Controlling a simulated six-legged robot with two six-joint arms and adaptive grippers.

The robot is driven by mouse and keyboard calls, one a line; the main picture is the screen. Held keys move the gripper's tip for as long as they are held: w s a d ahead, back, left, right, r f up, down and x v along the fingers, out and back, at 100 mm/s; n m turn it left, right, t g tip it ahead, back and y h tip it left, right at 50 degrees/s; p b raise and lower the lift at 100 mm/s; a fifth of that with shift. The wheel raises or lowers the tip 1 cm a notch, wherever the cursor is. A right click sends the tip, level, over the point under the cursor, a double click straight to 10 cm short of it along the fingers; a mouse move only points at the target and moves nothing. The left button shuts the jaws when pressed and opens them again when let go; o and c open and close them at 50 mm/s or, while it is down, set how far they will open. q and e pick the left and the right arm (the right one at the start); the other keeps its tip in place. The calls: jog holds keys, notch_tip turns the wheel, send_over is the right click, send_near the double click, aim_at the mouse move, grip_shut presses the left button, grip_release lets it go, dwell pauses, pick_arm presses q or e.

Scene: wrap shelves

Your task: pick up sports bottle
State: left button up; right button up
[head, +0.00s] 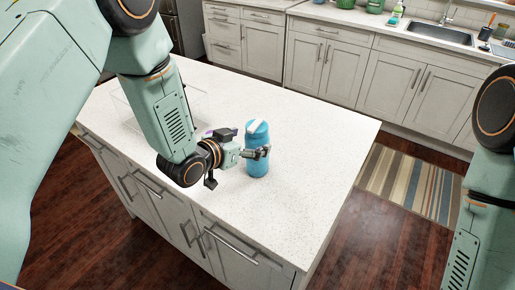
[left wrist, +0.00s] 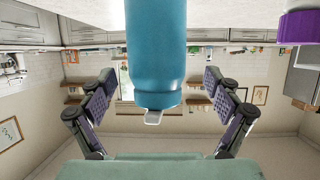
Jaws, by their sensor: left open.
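The blue sports bottle (head: 257,150) stands upright on the white island countertop (head: 310,150) in the head view. It has a pale strap or spout on its lid. In the left wrist view the bottle (left wrist: 156,50) appears upside down, between and beyond the two finger pads. My left gripper (head: 258,152) is at the bottle, with its fingers spread to either side. The left wrist view shows the fingers (left wrist: 157,100) wide open, with gaps on both sides of the bottle. My right arm shows at the right edge of the head view, but its gripper is out of view.
A clear container (head: 125,105) stands on the island, partly behind my left arm. A purple-capped object (left wrist: 298,27) shows at the upper right in the left wrist view. The countertop right of the bottle is clear. A striped rug (head: 408,187) lies on the floor beyond.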

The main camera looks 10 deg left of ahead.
pick_arm(q)
jog(key=x, duration=0.3)
jog(key=shift+s+d, duration=0.1)
jog(key=shift+d, duration=0.2)
jog(key=shift+w+a+f, duration=0.15)
jog(key=shift+w, duration=0.1)
jog(key=shift+w, duration=0.1)
jog(key=shift+c, duration=1.4)
jog(key=shift+s, duration=0.2)
jog(key=c, duration=0.5)
jog(key=shift+w, duration=0.1)
jog(key=c, duration=0.7)
jog(key=shift+c, duration=0.3)
